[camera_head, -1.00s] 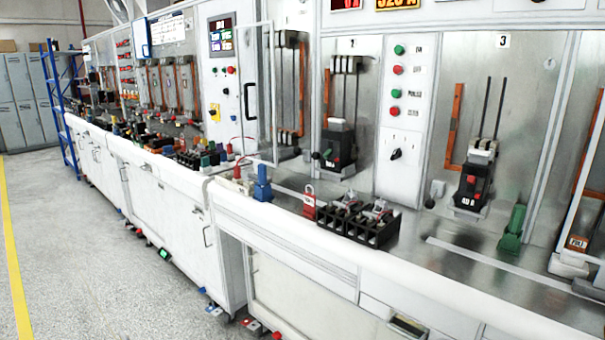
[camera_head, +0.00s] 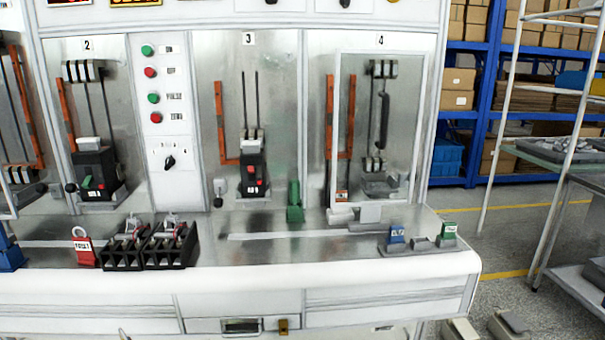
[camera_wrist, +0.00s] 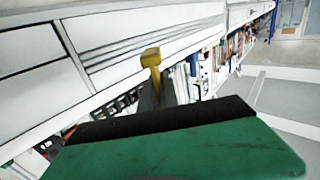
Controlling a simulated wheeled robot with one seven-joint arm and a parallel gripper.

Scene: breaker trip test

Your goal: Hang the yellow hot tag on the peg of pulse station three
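The yellow hot tag (camera_wrist: 151,58) is at the fingertips of my gripper (camera_wrist: 158,84) in the wrist view. The dark fingers are closed about its lower part, and its face and print do not show. In the head view, pulse station three (camera_head: 273,105) is the middle bay marked 3, with a black breaker (camera_head: 252,172) that has red buttons. A small pale plate with a dark knob (camera_head: 219,190) sits left of that breaker; I cannot tell if this is the peg. My gripper cannot be made out in the head view.
A grey rack (camera_head: 421,244) at the bench's right holds a blue tag (camera_head: 397,234) and a green tag (camera_head: 447,231). A green block (camera_head: 295,203), black trays (camera_head: 170,247) and a red padlock tag (camera_head: 85,249) stand on the bench. A framed door (camera_head: 418,125) fronts station four.

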